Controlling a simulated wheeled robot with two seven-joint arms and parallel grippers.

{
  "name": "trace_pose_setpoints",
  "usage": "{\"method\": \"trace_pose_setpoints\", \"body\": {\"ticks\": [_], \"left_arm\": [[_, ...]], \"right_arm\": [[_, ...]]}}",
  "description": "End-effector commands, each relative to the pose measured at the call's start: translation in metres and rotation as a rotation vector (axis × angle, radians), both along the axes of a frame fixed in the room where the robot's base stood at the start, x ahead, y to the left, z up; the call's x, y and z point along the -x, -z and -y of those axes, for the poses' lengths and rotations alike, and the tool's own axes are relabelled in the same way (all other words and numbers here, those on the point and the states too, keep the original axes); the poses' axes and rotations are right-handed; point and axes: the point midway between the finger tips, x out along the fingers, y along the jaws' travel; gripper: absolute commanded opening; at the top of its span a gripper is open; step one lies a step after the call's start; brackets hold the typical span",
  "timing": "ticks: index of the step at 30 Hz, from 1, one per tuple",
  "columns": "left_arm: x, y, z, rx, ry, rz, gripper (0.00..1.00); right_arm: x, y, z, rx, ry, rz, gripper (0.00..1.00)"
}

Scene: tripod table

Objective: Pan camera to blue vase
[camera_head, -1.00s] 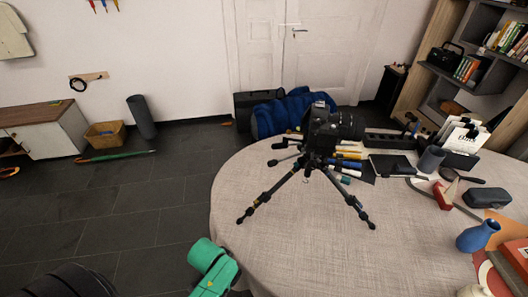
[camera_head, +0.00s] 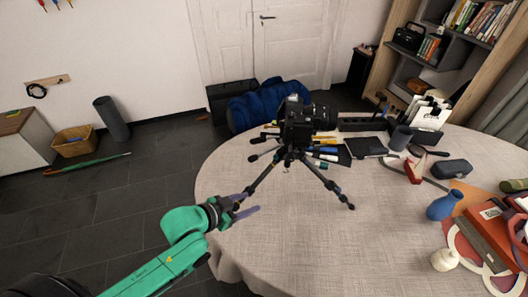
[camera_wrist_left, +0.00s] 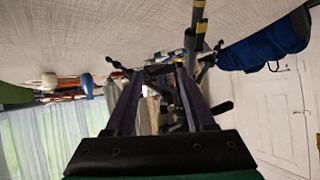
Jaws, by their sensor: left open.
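The black camera (camera_head: 297,122) sits on a black tripod (camera_head: 318,174) standing on the round table. Its lens points to the right of the head view. The blue vase (camera_head: 444,206) stands at the table's right side, well apart from the tripod. My left gripper (camera_head: 249,203) is open and empty over the table's left edge, close to the tripod's left leg and below the camera. In the left wrist view its two fingers (camera_wrist_left: 160,98) are spread, with dark tripod parts beyond them. My right gripper is not in view.
The table (camera_head: 300,235) is clear at its front middle. A white round object (camera_head: 444,260) and a red book (camera_head: 490,235) are near the vase. A blue bag (camera_head: 262,104) is behind the table.

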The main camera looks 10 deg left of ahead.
Motion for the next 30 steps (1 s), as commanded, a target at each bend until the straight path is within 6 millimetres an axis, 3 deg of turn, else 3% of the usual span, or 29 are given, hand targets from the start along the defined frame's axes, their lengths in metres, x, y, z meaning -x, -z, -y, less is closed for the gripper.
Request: {"method": "trace_pose_setpoints", "body": {"ticks": [4,10,14,20,30], "left_arm": [[-0.014,-0.016,-0.009,0.111,0.130,0.196,0.55],[-0.023,-0.063,-0.064,0.247,0.198,0.438,0.55],[-0.026,-0.078,-0.078,0.278,0.203,0.496,0.55],[-0.046,-0.079,-0.059,0.284,0.202,0.504,0.55],[-0.108,-0.083,0.000,0.283,0.204,0.501,0.55]], "right_arm": [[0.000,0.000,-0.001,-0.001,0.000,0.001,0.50],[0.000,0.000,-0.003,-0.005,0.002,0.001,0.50],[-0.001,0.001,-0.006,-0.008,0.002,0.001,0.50],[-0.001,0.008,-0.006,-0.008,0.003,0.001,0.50],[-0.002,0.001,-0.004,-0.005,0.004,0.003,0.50]]}}
